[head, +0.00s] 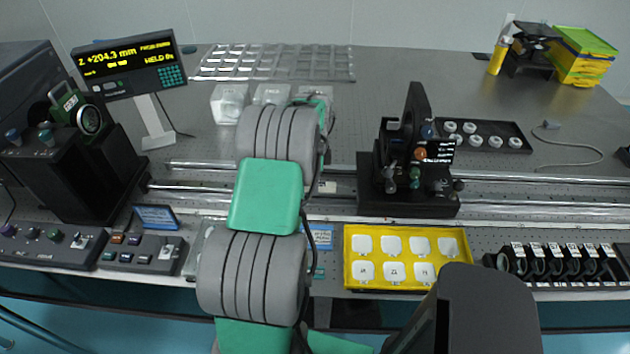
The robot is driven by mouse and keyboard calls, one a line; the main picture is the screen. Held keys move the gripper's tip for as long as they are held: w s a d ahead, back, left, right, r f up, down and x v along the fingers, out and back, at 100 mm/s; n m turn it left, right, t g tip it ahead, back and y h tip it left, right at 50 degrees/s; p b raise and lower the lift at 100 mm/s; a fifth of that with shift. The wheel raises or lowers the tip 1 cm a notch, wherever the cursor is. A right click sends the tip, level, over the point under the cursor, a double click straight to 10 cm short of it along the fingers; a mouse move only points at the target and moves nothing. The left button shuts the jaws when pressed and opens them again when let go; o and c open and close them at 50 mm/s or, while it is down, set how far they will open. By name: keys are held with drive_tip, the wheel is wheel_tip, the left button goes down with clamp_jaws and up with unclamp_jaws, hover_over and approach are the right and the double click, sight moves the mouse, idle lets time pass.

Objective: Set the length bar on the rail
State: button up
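Two long silvery rails (560,180) run left to right across the optical table. A black carriage (405,195) with an upright plate and knobs stands over them right of centre. My grey and green arm crosses the middle of the view and covers part of the rails. My gripper is not visible; the arm links hide the area where the arm ends. I cannot pick out the length bar with certainty, on the rails or elsewhere.
A display (130,65) reading +204.3 mm stands back left, beside a black instrument (70,150). A yellow tray (348,262) with white pads and a row of black mounts (555,262) line the front. Clear blocks (230,100) stand behind my arm. The back right tabletop has free room.

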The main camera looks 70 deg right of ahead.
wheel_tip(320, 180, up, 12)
drive_tip(key=b, duration=0.2)
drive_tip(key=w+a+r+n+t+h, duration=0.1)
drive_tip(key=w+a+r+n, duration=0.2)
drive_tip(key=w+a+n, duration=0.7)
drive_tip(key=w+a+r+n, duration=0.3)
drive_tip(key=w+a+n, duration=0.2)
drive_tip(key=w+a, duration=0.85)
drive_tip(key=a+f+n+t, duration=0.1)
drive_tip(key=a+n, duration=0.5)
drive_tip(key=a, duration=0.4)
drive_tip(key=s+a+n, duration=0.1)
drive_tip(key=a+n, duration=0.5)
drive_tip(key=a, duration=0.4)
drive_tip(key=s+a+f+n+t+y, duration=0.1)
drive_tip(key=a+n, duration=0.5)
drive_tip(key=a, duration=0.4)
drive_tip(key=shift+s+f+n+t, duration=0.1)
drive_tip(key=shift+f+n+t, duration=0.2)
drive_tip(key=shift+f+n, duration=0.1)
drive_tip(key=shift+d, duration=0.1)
